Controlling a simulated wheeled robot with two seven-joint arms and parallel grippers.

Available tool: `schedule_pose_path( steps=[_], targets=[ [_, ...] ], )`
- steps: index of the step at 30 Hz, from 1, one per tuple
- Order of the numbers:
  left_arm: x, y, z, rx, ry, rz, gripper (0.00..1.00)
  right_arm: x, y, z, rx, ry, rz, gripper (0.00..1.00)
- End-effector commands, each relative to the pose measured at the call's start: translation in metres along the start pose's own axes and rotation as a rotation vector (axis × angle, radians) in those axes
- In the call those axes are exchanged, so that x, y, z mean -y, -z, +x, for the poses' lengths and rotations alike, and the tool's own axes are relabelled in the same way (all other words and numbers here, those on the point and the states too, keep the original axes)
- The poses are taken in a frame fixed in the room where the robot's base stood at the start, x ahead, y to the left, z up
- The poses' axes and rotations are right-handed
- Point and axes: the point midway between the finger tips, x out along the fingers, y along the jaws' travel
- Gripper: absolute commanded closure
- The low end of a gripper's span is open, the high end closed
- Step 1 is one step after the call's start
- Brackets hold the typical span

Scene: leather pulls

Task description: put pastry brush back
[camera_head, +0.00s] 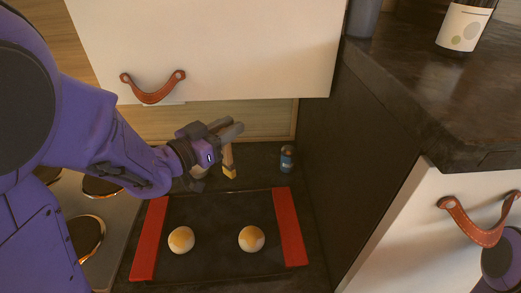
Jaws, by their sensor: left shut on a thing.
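My left gripper (226,131) reaches in from the left over the dark counter, below the white cabinet front. It is shut on the pastry brush (229,162), a small pale wooden and yellow thing that hangs down from the fingers. The gripper hides the upper part of the brush. I cannot tell whether its lower end touches the counter. My right gripper is out of view; only a purple part of my right arm shows at the lower right edge.
A dark tray with red ends (290,228) holds two round buns (181,239), (251,239) in front of the brush. A small blue jar (287,159) stands to the right. A white drawer with a leather pull (477,222) and a dark worktop (430,100) bound the right side.

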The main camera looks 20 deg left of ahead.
Motion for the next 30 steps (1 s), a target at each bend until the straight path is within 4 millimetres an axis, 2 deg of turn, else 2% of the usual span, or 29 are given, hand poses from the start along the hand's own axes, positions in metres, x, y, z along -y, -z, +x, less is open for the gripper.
schedule_pose_path(
  steps=[2,17,19,24,30],
  targets=[
    [0.002,-0.003,0.003,-0.001,0.002,-0.002,1.0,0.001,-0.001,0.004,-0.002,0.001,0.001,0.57],
    [0.056,-0.054,0.085,0.004,0.003,-0.008,1.0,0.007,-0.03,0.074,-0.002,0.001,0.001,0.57],
    [0.06,-0.058,0.094,0.013,0.002,-0.006,1.0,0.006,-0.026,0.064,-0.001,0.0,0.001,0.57],
    [0.073,-0.085,0.113,0.012,0.001,-0.006,1.0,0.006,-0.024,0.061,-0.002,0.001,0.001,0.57],
    [0.08,-0.101,0.124,0.01,0.001,-0.004,1.0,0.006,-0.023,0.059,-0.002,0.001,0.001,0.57]
  ],
)
